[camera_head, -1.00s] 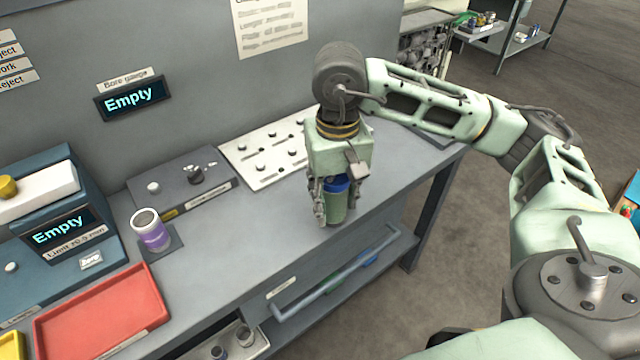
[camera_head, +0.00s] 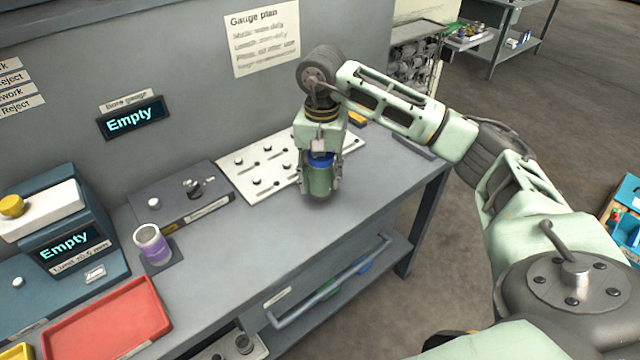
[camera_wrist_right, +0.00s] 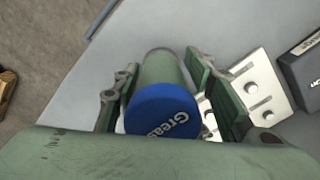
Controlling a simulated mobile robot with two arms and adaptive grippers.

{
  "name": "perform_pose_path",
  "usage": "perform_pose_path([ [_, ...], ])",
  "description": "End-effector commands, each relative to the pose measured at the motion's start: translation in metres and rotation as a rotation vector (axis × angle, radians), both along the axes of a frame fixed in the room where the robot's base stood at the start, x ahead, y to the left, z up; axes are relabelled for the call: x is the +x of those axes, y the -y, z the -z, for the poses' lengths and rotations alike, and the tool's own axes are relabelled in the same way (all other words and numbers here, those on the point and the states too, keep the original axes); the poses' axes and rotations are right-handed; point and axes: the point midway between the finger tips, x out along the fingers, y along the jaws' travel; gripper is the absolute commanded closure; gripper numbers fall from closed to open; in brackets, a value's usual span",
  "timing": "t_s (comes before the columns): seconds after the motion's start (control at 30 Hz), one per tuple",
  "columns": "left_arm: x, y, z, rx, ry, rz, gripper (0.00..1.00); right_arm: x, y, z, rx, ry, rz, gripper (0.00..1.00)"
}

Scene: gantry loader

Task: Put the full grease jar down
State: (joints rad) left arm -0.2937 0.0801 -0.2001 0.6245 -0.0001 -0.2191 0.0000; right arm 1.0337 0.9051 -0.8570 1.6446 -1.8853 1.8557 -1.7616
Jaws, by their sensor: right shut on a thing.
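The grease jar (camera_head: 320,181) is a green cylinder with a blue lid. My right gripper (camera_head: 320,188) is shut on it, with a finger on each side. The jar is upright, at or just above the grey bench top, in front of the white peg plate; I cannot tell whether its base touches. In the right wrist view the jar's lid (camera_wrist_right: 163,110) shows part of the word "Grease", and the fingers of the gripper (camera_wrist_right: 168,85) flank the green body. My left gripper is not in view.
The white peg plate (camera_head: 245,172) lies just behind the jar. A red tray (camera_head: 110,325) and the gauge units are further left. The bench top (camera_head: 270,235) is clear in front and right of the jar.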

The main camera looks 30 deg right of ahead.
Motion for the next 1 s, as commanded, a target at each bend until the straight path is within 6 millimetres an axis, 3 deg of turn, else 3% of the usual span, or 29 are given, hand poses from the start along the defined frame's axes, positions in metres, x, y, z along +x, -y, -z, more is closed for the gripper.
perform_pose_path([
  [0.17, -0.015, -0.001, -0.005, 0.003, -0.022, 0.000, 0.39, 0.003, -0.002, 0.014, -0.001, -0.004, -0.001, 0.97],
  [0.4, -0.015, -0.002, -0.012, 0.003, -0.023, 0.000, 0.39, 0.003, -0.002, 0.042, 0.000, -0.001, 0.000, 0.97],
  [0.77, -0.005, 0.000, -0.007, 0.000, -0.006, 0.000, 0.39, 0.003, -0.002, 0.047, -0.001, 0.001, -0.001, 0.97],
  [0.8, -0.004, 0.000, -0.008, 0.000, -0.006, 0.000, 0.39, 0.003, -0.002, 0.046, -0.001, -0.001, -0.001, 0.58],
  [1.0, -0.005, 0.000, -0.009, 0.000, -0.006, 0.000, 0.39, 0.003, -0.002, 0.046, -0.001, -0.001, -0.001, 0.43],
])
